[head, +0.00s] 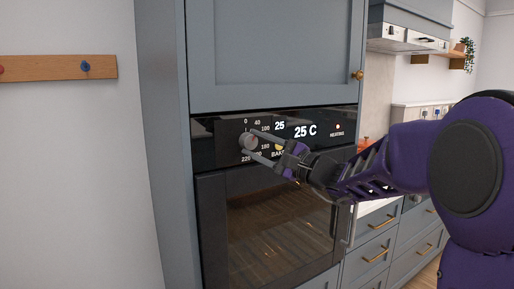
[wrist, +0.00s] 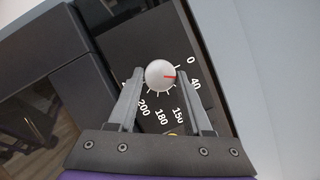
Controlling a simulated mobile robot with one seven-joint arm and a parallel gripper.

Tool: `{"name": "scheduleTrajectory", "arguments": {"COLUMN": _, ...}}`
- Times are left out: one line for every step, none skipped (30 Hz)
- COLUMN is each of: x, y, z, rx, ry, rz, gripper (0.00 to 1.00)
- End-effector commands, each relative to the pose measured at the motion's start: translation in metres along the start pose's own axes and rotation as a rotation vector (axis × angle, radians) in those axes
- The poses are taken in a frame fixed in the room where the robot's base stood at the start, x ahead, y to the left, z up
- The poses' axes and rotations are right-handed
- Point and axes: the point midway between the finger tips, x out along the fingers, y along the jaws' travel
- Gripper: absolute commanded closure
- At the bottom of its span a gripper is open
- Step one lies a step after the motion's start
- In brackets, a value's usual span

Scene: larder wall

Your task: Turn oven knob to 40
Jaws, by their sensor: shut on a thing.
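The oven knob (head: 247,142) is a round, light grey dial at the left of the oven's black control panel (head: 207,142). My gripper (head: 256,147) reaches in from the right in the head view. In the wrist view its two fingers (wrist: 159,82) are shut on the knob from both sides. The printed numbers 0, 40, 150, 180 and 200 show around it. The display reads 25 and 25 C, with a lit "heating" lamp.
The oven door (head: 262,225) is shut below the panel. A grey-blue cupboard (head: 275,50) is above it. Drawers (head: 375,250) with brass handles are at the right. A wooden rail (head: 45,68) with pegs hangs on the left wall.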

Motion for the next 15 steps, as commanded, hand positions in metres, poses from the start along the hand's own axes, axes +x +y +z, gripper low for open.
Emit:
{"name": "scheduleTrajectory", "arguments": {"x": -0.0001, "y": 0.0001, "z": -0.0001, "rx": 0.001, "ry": 0.001, "rz": 0.000, "gripper": 1.00}}
{"name": "scheduleTrajectory", "arguments": {"x": -0.0001, "y": 0.0001, "z": -0.0001, "rx": 0.000, "ry": 0.001, "rz": 0.000, "gripper": 1.00}}
{"name": "scheduleTrajectory", "arguments": {"x": -0.0001, "y": 0.0001, "z": -0.0001, "rx": 0.000, "ry": 0.001, "rz": 0.001, "gripper": 1.00}}
{"name": "scheduleTrajectory", "arguments": {"x": -0.0001, "y": 0.0001, "z": -0.0001, "rx": 0.000, "ry": 0.001, "rz": 0.001, "gripper": 1.00}}
{"name": "scheduleTrajectory", "arguments": {"x": -0.0001, "y": 0.0001, "z": -0.0001, "rx": 0.000, "ry": 0.001, "rz": 0.001, "gripper": 1.00}}
{"name": "scheduleTrajectory", "arguments": {"x": -0.0001, "y": 0.0001, "z": -0.0001, "rx": 0.000, "ry": 0.001, "rz": 0.001, "gripper": 1.00}}
{"name": "scheduleTrajectory", "arguments": {"x": -0.0001, "y": 0.0001, "z": -0.0001, "rx": 0.000, "ry": 0.001, "rz": 0.001, "gripper": 1.00}}
{"name": "scheduleTrajectory", "arguments": {"x": -0.0001, "y": 0.0001, "z": -0.0002, "rx": -0.001, "ry": 0.001, "rz": 0.001, "gripper": 0.45}}
{"name": "scheduleTrajectory", "arguments": {"x": -0.0001, "y": 0.0001, "z": -0.0002, "rx": -0.001, "ry": 0.001, "rz": 0.001, "gripper": 0.38}}
{"name": "scheduleTrajectory", "arguments": {"x": -0.0001, "y": 0.0001, "z": -0.0002, "rx": -0.001, "ry": 0.001, "rz": 0.001, "gripper": 0.32}}
{"name": "scheduleTrajectory", "arguments": {"x": -0.0001, "y": 0.0001, "z": -0.0002, "rx": -0.001, "ry": 0.001, "rz": 0.001, "gripper": 0.27}}
{"name": "scheduleTrajectory", "arguments": {"x": -0.0001, "y": 0.0001, "z": -0.0002, "rx": -0.001, "ry": 0.001, "rz": 0.001, "gripper": 0.20}}
{"name": "scheduleTrajectory", "arguments": {"x": -0.0001, "y": 0.0001, "z": -0.0002, "rx": -0.001, "ry": 0.001, "rz": 0.001, "gripper": 0.20}}
{"name": "scheduleTrajectory", "arguments": {"x": -0.0001, "y": 0.0001, "z": -0.0002, "rx": -0.001, "ry": 0.001, "rz": 0.001, "gripper": 0.20}}
{"name": "scheduleTrajectory", "arguments": {"x": -0.0001, "y": 0.0001, "z": -0.0002, "rx": -0.001, "ry": 0.001, "rz": 0.001, "gripper": 0.20}}
